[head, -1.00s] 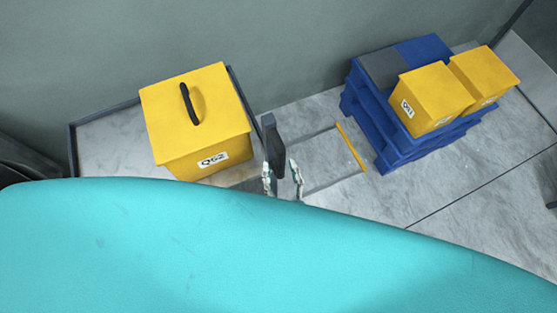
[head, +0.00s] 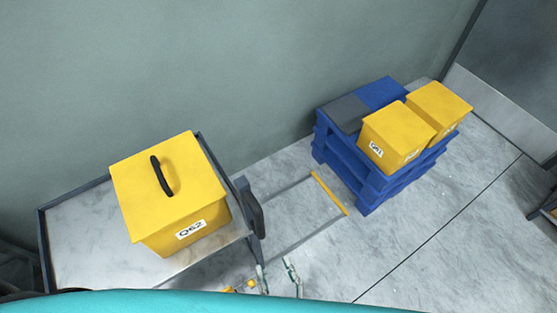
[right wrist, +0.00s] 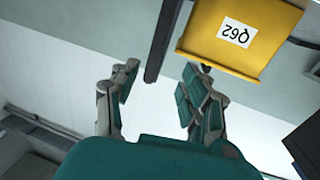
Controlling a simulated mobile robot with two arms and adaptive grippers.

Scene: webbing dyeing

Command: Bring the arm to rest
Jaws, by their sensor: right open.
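My right gripper (head: 279,275) shows at the bottom of the head view, just to the right of the table's end and below the dark grey handle (head: 254,212). Its two fingers are apart with nothing between them. In the right wrist view the fingers of the right gripper (right wrist: 157,92) are also spread and empty. The yellow box marked Q62 (head: 165,185) stands on the table, apart from the gripper; it also shows in the right wrist view (right wrist: 240,30). My left gripper is not in view.
The grey-edged table (head: 85,240) carries the Q62 box. A blue pallet stack (head: 345,165) holds two yellow boxes, one marked Q61 (head: 392,137), and a dark grey slab (head: 346,112).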

